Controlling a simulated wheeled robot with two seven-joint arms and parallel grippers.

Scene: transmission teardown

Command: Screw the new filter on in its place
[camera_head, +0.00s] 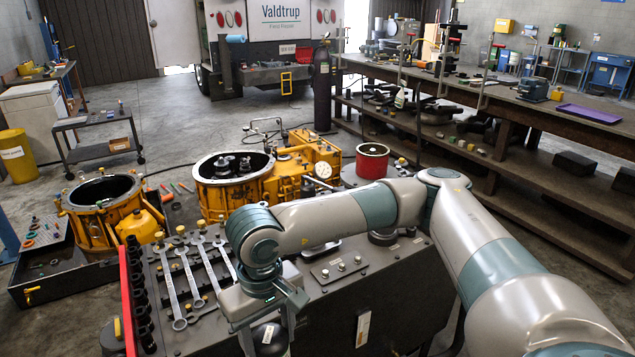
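The yellow transmission housing (312,160) stands on the floor at the middle, joined to a round open casing (207,180) with dark parts inside. My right arm comes in from the right, over the dark tool cart. My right gripper (266,325) points down at the cart's near edge, well in front of the housing. Its fingertips are not clear. A dark rounded piece with a white mark (267,338) shows at the gripper; I cannot tell whether it is the filter or whether it is held. The filter's place cannot be made out. My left gripper is out of view.
The dark cart (385,300) carries several wrenches (190,270) and a row of black sockets (136,280). A second yellow casing (100,215) stands left. A red drum (372,161) stands behind my arm. A long workbench (480,95) lines the right; open floor lies back left.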

